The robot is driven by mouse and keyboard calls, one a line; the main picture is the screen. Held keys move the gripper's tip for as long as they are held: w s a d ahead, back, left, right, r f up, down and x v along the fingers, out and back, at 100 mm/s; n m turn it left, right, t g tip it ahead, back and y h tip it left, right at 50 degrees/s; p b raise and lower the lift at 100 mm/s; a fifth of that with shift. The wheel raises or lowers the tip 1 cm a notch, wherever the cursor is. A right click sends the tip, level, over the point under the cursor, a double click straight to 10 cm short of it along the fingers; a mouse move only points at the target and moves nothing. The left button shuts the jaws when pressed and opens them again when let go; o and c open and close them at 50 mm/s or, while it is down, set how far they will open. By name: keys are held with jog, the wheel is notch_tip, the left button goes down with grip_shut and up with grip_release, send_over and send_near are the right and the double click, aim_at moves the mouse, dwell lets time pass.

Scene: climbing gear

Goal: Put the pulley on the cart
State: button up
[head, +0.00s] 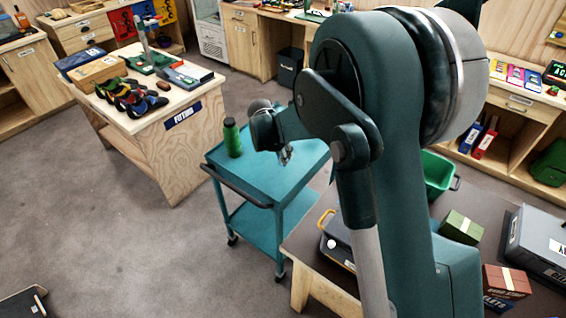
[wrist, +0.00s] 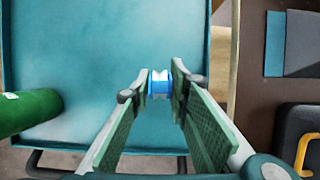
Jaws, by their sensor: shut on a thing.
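The teal cart (head: 262,178) stands in the middle of the head view, and its top fills much of the wrist view (wrist: 75,55). My gripper (head: 285,155) is over the right part of the cart top. In the wrist view my gripper (wrist: 159,84) is shut on a small blue and white pulley (wrist: 159,83), held between the fingertips. In the head view the pulley is too small to make out clearly. I cannot tell whether the pulley touches the cart top.
A green bottle (head: 232,138) stands on the cart's left side; it also shows in the wrist view (wrist: 28,112). A brown-topped table (head: 300,238) with a yellow-handled case (head: 337,240) is to the right. A wooden fitting bench (head: 165,130) stands left. Much of the cart top is clear.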

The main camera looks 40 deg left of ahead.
jog(key=shift+f, duration=0.25)
jog(key=shift+f, duration=1.9)
jog(key=shift+f+b, duration=0.2)
jog(key=shift+b, duration=0.1)
jog(key=o, duration=0.9)
jog(key=shift+r, duration=0.1)
jog(key=shift+r, duration=0.1)
jog(key=p+v, duration=0.1)
jog(key=v, duration=1.1)
jog(key=shift+s, duration=0.1)
